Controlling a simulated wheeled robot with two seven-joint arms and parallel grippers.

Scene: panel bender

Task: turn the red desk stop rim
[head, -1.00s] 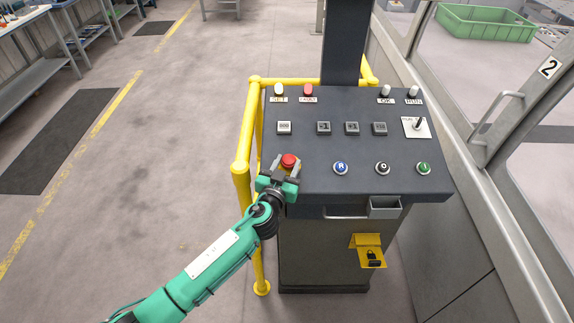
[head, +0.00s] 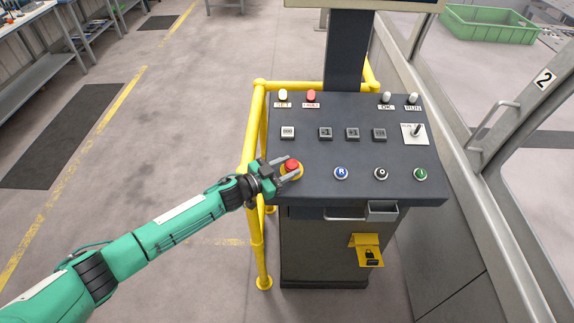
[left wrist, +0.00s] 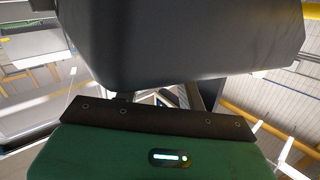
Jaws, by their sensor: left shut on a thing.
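The red desk stop (head: 292,166) is a red mushroom button on a yellow base at the desk's near left corner. My left gripper (head: 287,169) reaches it from the left, with its fingers on either side of the red rim. It is shut on the stop's rim. In the left wrist view the gripper's green housing (left wrist: 160,150) fills the bottom and a dark panel fills the top; the stop itself is hidden there. My right gripper is in neither view.
The dark sloped desk (head: 330,150) carries several square keys, lamps, a lever switch (head: 415,131) and round blue, black and green buttons to the right. A yellow rail (head: 257,150) runs along its left side, under my arm. A metal-framed enclosure stands at the right.

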